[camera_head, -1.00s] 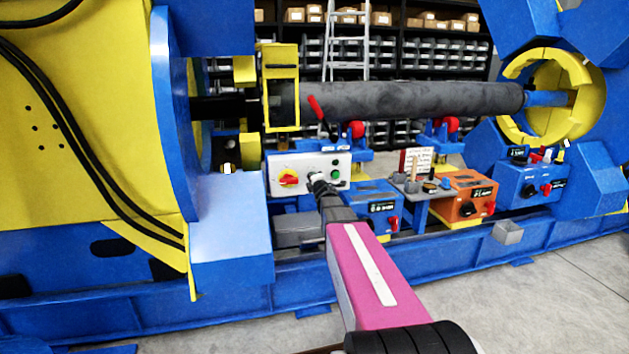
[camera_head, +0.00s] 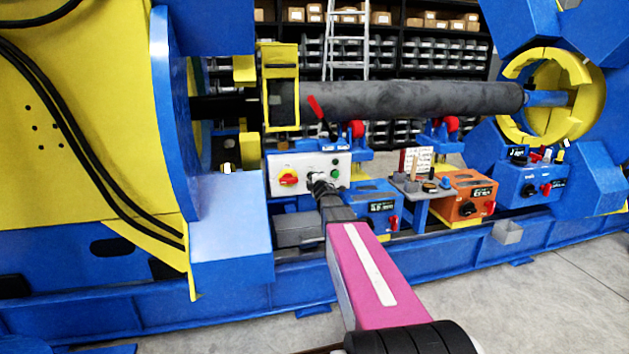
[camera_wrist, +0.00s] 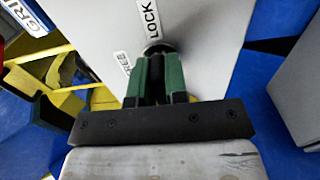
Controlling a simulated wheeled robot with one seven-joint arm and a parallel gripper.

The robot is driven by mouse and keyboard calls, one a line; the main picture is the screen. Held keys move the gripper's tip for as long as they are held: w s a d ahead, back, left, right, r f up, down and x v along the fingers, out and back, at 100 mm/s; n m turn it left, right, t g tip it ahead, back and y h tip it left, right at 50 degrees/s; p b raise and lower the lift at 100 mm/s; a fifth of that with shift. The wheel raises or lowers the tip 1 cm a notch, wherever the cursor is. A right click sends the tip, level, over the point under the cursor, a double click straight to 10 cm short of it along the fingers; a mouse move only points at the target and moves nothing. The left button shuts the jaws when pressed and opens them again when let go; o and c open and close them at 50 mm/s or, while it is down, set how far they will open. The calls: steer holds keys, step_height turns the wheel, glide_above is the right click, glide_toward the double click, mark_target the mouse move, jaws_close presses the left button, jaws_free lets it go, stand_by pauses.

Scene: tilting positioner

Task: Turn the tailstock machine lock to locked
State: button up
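A light grey control box (camera_head: 277,165) stands below the long dark roller, left of centre in the head view. In the wrist view its panel (camera_wrist: 205,40) carries the labels LOCK and FREE beside a small dark lock knob (camera_wrist: 157,48). My gripper (camera_head: 318,180) is at the front of this box. In the wrist view, its green-padded fingers (camera_wrist: 156,80) are close together, one on each side of the dark knob, and appear shut on it. The fingers hide most of the knob, so I cannot tell its exact setting.
A red-and-yellow switch (camera_head: 288,179) and a green button (camera_head: 335,174) flank my gripper on the same box. A blue box (camera_head: 372,200), an orange box (camera_head: 468,202) and another blue box (camera_head: 525,184) stand to the right. The roller (camera_head: 410,99) runs above.

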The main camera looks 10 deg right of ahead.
steer(key=o, duration=0.4)
steer(key=shift+s, duration=0.1)
steer(key=s, duration=1)
steer(key=shift+s, duration=0.35)
steer(key=shift+f, duration=0.1)
